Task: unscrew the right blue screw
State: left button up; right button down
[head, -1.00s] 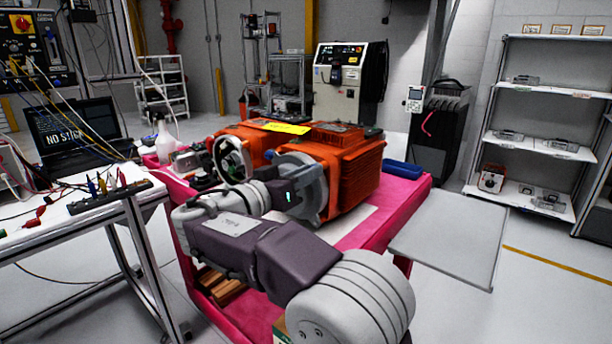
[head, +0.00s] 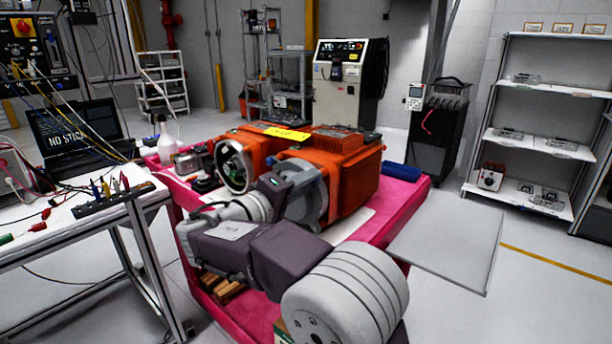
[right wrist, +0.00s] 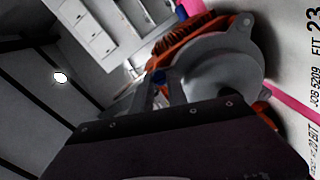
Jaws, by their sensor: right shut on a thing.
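The orange motor unit (head: 352,182) stands on the pink cart. Its right grey round end housing (head: 316,200) faces my right arm. My right gripper (right wrist: 160,90) is at this housing, and its fingers look closed around a small blue screw (right wrist: 158,76) at the housing's edge. In the head view my right wrist (head: 288,190) covers the fingers and the screw. A dark flat part of my gripper fills the lower right wrist view. My left gripper is in neither view.
A second orange unit with an open grey ring (head: 233,166) stands to the left on the pink cart (head: 408,198). A blue object (head: 402,171) lies at the cart's right. A bench (head: 65,235) with cables and a laptop (head: 78,132) is at left.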

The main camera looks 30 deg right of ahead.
jog(key=m+p, duration=2.2)
jog(key=p, duration=1.9)
jog(key=shift+r+m+p, duration=0.15)
jog(key=shift+m+p, duration=0.2)
jog(key=shift+m, duration=0.05)
dwell(0.7)
